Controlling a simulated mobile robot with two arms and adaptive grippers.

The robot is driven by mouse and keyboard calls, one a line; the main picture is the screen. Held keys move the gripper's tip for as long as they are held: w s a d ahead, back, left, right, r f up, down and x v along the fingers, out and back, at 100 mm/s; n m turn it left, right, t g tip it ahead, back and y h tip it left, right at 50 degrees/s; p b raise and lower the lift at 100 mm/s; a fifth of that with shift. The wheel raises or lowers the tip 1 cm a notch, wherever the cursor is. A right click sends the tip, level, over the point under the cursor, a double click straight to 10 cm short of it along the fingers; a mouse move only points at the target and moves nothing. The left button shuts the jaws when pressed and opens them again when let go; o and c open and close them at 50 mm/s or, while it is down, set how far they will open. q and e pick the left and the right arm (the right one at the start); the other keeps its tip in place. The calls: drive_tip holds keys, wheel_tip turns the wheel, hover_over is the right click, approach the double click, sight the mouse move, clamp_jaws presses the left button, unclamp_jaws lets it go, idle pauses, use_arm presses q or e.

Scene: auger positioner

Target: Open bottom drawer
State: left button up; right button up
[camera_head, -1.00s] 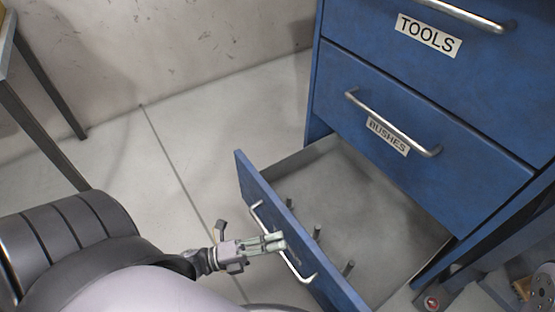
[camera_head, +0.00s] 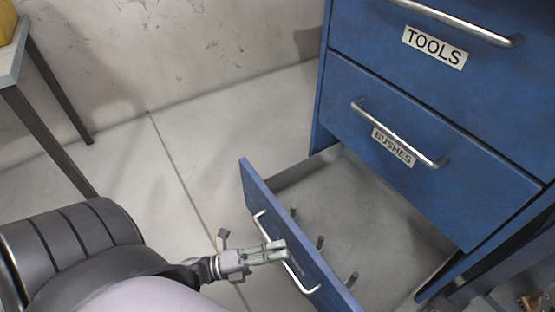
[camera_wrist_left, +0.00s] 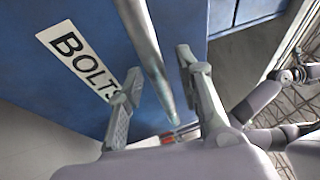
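The bottom drawer (camera_head: 262,205) of the blue cabinet stands pulled well out, its grey inside showing in the head view. Its metal handle (camera_head: 302,280) is on the front panel; the handle (camera_wrist_left: 151,60) and a "BOLTS" label (camera_wrist_left: 75,57) also show in the left wrist view. My left gripper (camera_head: 283,250) is at the handle. In the wrist view its fingers (camera_wrist_left: 160,95) are apart, with the handle bar passing between them and gaps visible on both sides. My right gripper cannot be made out in either view.
Above are the closed "BUSHES" drawer (camera_head: 420,185) and "TOOLS" drawer (camera_head: 375,35). Several short pegs (camera_head: 320,243) stand inside the open drawer. A table (camera_head: 40,90) stands at the left by the wall. The floor (camera_head: 215,150) left of the drawer is clear.

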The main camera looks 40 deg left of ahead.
use_arm(q)
drive_tip(key=v, duration=1.2)
drive_tip(key=shift+w, duration=0.1)
